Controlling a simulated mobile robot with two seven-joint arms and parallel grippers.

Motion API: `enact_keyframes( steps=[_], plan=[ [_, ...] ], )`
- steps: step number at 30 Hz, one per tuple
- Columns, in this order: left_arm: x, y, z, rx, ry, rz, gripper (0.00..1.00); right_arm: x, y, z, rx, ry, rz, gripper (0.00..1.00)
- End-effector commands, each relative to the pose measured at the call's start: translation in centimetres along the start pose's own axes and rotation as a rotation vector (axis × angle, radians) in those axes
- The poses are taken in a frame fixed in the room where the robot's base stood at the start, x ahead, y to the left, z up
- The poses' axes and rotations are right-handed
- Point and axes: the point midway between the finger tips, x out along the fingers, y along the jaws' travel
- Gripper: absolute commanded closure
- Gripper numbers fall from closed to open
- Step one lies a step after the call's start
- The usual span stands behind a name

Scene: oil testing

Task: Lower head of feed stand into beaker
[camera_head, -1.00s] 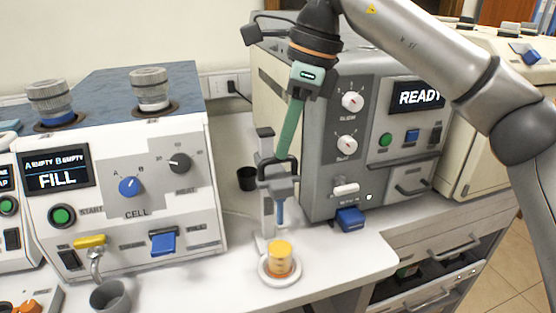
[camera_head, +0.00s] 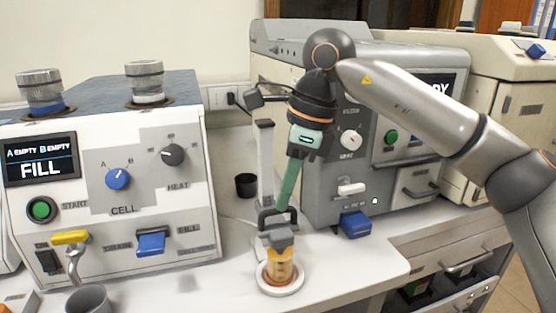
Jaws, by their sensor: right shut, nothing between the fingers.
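The feed stand (camera_head: 265,160) is an upright pale post on the white bench. Its grey head (camera_head: 281,237) sits low, right above the beaker (camera_head: 281,268), which holds amber liquid and stands on the round white base. The head's underside meets the beaker's top, and the blue tip is not seen, so I cannot tell how deep it reaches. My right gripper (camera_head: 282,208), with long green fingers, is shut and points down at the dark loop handle on the head. Whether the fingertips touch the handle or head is unclear. My left gripper is out of view.
The white FILL unit (camera_head: 110,200) stands left, with a grey cup (camera_head: 88,300) under its yellow tap. The grey machine (camera_head: 330,185) with a blue lever (camera_head: 355,224) stands close on the right. A black cup (camera_head: 246,185) is behind the post. Bench is clear right of the beaker.

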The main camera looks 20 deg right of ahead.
Motion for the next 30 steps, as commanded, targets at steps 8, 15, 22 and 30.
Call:
enact_keyframes(
  steps=[8,15,22,30],
  plan=[
    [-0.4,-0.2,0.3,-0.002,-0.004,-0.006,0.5,0.1,0.0,-0.4,0.002,0.002,0.002,1.0],
    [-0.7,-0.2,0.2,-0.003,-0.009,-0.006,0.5,-1.5,0.0,-2.7,0.002,0.001,0.001,1.0],
    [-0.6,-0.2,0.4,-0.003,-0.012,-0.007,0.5,-1.5,0.0,-2.7,0.0,0.001,0.001,1.0],
    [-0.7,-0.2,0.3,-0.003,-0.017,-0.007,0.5,-3.8,0.0,-2.6,0.0,-0.002,-0.001,1.0]
  ],
)
